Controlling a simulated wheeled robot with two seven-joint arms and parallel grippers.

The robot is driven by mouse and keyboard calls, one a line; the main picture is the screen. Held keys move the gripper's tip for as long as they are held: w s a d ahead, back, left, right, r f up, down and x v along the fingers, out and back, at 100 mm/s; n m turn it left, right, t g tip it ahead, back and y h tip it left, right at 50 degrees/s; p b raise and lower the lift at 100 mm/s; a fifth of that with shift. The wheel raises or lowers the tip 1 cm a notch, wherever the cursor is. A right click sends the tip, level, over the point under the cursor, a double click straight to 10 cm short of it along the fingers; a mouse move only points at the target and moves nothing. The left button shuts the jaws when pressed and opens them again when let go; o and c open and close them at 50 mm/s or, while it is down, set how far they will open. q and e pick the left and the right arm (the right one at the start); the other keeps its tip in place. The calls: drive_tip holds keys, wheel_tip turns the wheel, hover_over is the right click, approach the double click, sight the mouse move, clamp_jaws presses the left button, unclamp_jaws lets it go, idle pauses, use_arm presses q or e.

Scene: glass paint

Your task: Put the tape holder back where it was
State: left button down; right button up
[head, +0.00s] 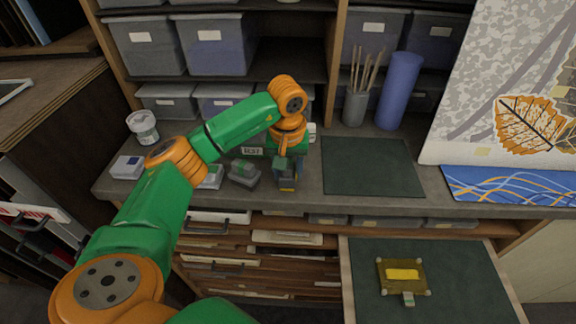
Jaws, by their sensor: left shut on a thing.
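My left arm comes in from the left and reaches over the worktop. Its gripper (286,172) points down near the worktop's front edge, left of the dark green mat. It is shut on a small dark grey-blue thing with a bit of yellow, which I take to be the tape holder (287,184). The fingers hide part of it, and I cannot tell whether it touches the worktop (310,203). My right gripper is not in view.
A dark grey block with a green top (243,173) sits just left of the gripper. The green mat (372,166) is bare. A white jar (143,127), a brush pot (355,108) and a blue roll (399,91) stand farther back. An open drawer (460,295) holds a yellow-topped piece (402,275).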

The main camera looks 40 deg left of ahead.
use_arm(q)
drive_tip(key=shift+f, duration=0.2)
drive_tip(key=shift+c, duration=1.8)
unclamp_jaws()
